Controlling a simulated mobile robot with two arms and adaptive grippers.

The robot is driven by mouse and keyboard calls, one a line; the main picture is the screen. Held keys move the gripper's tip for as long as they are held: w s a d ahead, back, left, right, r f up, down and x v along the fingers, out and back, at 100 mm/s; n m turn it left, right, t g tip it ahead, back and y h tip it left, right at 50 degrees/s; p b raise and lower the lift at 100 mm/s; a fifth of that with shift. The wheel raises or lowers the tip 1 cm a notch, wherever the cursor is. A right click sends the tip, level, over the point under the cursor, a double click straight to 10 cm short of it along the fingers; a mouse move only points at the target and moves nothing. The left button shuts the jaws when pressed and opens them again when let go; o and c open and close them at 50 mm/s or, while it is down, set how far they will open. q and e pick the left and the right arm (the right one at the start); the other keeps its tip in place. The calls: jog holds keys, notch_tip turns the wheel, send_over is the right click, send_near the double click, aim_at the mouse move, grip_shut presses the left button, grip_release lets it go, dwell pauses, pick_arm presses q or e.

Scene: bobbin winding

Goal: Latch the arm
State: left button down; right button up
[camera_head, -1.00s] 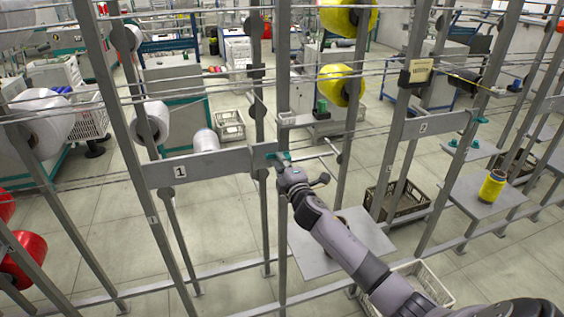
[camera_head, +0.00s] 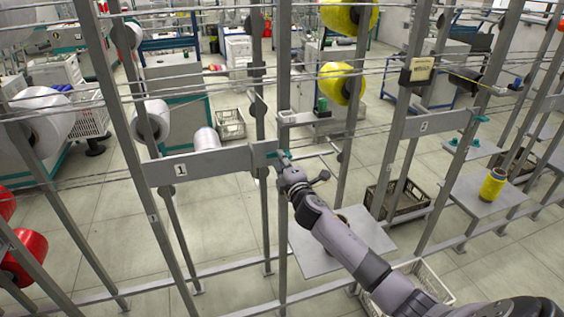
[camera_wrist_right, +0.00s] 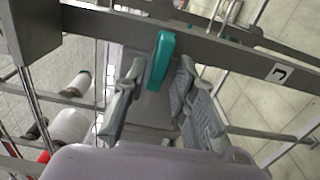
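A small teal piece (camera_head: 279,154), apparently the handle of the arm, sits at the right end of the grey plate marked 1 (camera_head: 205,165). In the right wrist view the teal handle (camera_wrist_right: 160,60) points away from me, its far end by the grey crossbar (camera_wrist_right: 200,40). My right gripper (camera_head: 283,160) is up against this spot in the head view. In the wrist view my right gripper (camera_wrist_right: 158,92) is open, with a finger on each side of the handle's line and gaps visible. Contact cannot be told. My left gripper is in no view.
Upright grey posts (camera_head: 283,230) and thin rods surround my right arm. A grey shelf (camera_head: 345,245) and a white crate (camera_head: 425,285) lie below it. Yellow bobbins (camera_head: 338,82) hang behind to the right, and white bobbins (camera_head: 150,121) to the left.

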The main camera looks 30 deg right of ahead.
jog(key=shift+o, duration=0.3)
jog(key=v, duration=1.2)
